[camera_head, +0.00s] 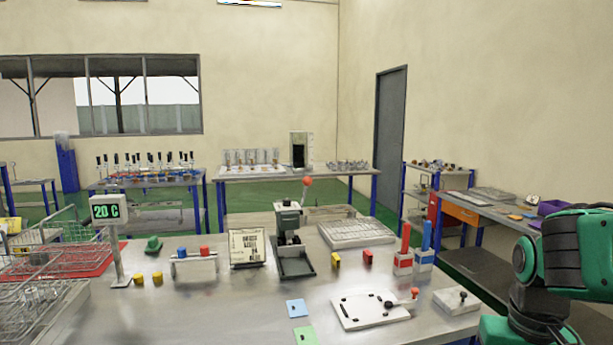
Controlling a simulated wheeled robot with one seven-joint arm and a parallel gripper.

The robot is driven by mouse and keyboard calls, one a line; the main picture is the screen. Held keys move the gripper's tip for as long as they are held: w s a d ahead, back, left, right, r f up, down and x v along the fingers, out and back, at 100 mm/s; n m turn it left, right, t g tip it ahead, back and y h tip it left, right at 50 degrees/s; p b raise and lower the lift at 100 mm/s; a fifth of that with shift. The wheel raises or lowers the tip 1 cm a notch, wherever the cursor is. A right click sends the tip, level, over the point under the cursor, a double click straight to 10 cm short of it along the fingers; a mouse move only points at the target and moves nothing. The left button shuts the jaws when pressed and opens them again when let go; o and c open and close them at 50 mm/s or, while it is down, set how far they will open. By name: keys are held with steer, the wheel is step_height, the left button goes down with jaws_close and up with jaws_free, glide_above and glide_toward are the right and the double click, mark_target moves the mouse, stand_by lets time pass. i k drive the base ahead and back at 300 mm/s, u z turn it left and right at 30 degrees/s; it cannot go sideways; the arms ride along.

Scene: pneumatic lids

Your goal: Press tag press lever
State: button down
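A dark grey press (289,225) stands upright on the metal workbench, right of the middle of its back half. I take it to be the tag press. Its lever (305,193) rises from the head and ends in a red ball knob (307,181), pointing up. A dark open tray or base (293,262) sits at the foot of the press. My green and black arm shows at the right edge, well apart from the press. My gripper is not in view.
A framed sign (246,247) stands left of the press, and a pale gridded tray (356,233) lies to its right. A white board (369,309) with a red-knobbed handle, and red and blue upright handles (404,247), stand nearer my arm. Wire baskets (45,290) fill the left.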

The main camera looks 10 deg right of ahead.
mark_target(308, 181)
steer(key=z, duration=0.05)
steer(key=i, duration=1)
steer(key=u, duration=0.05)
